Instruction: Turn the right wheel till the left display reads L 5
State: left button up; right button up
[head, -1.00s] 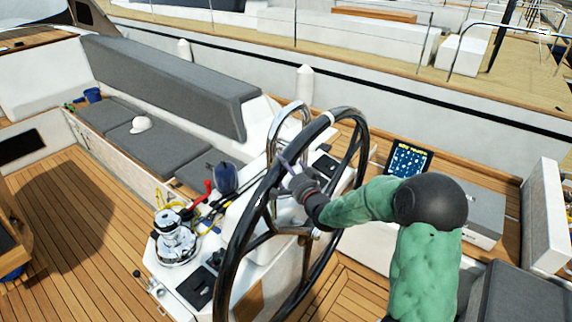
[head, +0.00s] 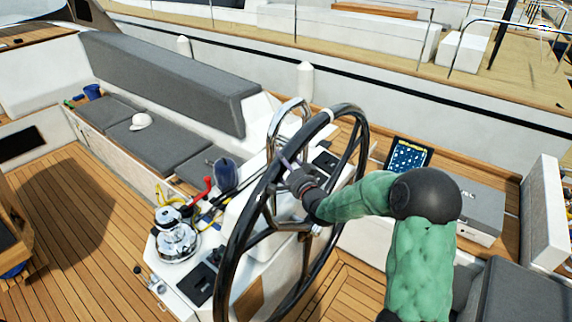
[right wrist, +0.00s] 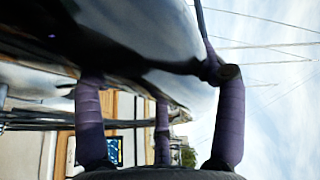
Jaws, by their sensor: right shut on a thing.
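The right wheel (head: 228,262) is a large black-rimmed wheel with metal spokes, standing upright and tilted on the white pedestal. A white mark (head: 330,114) sits near the top of its rim. My right gripper (head: 288,168) is shut on the rim at its upper left side. In the right wrist view my purple fingers (right wrist: 160,85) reach up around the dark, glossy rim (right wrist: 125,50). A screen with blue icons (head: 408,155) stands right of the wheel; its text is too small to read. I cannot make out a reading L 5 on any display. My left gripper is out of view.
A winch (head: 175,236) and coloured ropes stand left of the pedestal. A bench with grey cushions (head: 165,140) and a white cap (head: 143,121) lies behind. A grey box (head: 478,212) is at right. The wooden deck (head: 75,215) at left is clear.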

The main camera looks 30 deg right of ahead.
aim_at(230, 276)
jog(key=s+a+f+n+b, duration=0.1)
jog(key=s+a+f+b, duration=0.1)
jog(key=a+f+b, duration=0.2)
jog(key=s+a+f+n+t+b, duration=0.1)
jog(key=s+a+f+b, duration=0.1)
jog(key=a+b, duration=0.4)
jog(key=s+a+f+n+b, duration=0.2)
jog(key=a+f+b, duration=0.3)
jog(key=b, duration=0.3)
jog(key=shift+s+a+f+t+y, duration=0.3)
jog(key=shift+s+a+t, duration=0.1)
jog(key=shift+a, duration=0.2)
jog(key=s+a+f+n+b, duration=0.1)
jog(key=a+f+b, duration=0.2)
jog(key=f+b, duration=0.2)
jog(key=s+a+f+n+t+y+b, duration=0.1)
jog(key=s+a+f+n+b, duration=0.1)
jog(key=a+f+b, duration=0.2)
jog(key=s+a+f+n+b, duration=0.1)
jog(key=a+f+b, duration=0.3)
jog(key=b, duration=0.3)
jog(key=shift+s+a+f+n+t+b, duration=0.1)
jog(key=shift+s+f+n+t+b, duration=0.1)
jog(key=shift+f, duration=0.25)
jog(key=shift+s+f+n+t+b, duration=0.1)
jog(key=shift+f+b, duration=0.05)
jog(key=shift+f, duration=0.25)
jog(key=o, duration=1.7)
jog(key=shift+w, duration=0.1)
jog(key=v, duration=1.2)
